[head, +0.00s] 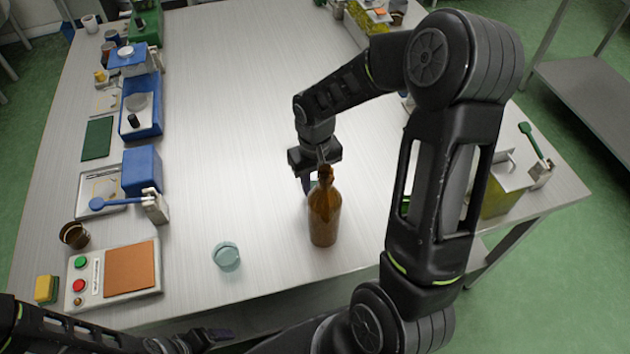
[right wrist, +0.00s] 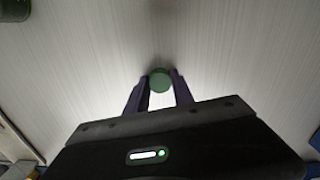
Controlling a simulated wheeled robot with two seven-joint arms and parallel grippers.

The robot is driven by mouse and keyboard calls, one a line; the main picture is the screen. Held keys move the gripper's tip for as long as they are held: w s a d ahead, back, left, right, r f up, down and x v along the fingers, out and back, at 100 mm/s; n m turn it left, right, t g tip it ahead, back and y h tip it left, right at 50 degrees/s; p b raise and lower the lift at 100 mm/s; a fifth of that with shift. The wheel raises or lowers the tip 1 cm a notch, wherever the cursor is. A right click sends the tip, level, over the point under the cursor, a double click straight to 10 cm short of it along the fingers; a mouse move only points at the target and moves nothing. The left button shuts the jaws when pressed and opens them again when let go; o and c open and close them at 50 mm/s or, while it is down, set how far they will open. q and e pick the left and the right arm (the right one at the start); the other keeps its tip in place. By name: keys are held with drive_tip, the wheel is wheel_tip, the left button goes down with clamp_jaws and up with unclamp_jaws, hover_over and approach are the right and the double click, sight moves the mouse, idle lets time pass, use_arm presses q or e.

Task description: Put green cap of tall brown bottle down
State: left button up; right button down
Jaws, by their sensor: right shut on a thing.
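The tall brown bottle (head: 324,215) stands upright on the pale table (head: 260,130), right of the middle, with no green cap visible on its top. My right gripper (head: 307,185) is just behind the bottle, pointing down at the table. In the right wrist view, my right gripper (right wrist: 159,98) is shut on the round green cap (right wrist: 160,79). The cap is close over the tabletop; whether it touches is unclear. The cap is hidden in the head view. My left gripper (head: 205,339) is low at the table's front edge, its fingers too dark and small to judge.
A pale teal round lidded thing (head: 227,256) stands left of the bottle. A button panel with an orange pad (head: 131,269), a brown cup (head: 74,235) and blue bins (head: 142,170) line the left side. The middle of the table behind the bottle is clear.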

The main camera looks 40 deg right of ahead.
drive_tip(key=shift+f, duration=0.2)
drive_tip(key=c, duration=1.1)
unclamp_jaws()
drive_tip(key=shift+r, duration=0.1)
drive_tip(key=shift+r, duration=0.15)
wheel_tip(320, 180, up, 12)
drive_tip(key=shift+r, duration=0.1)
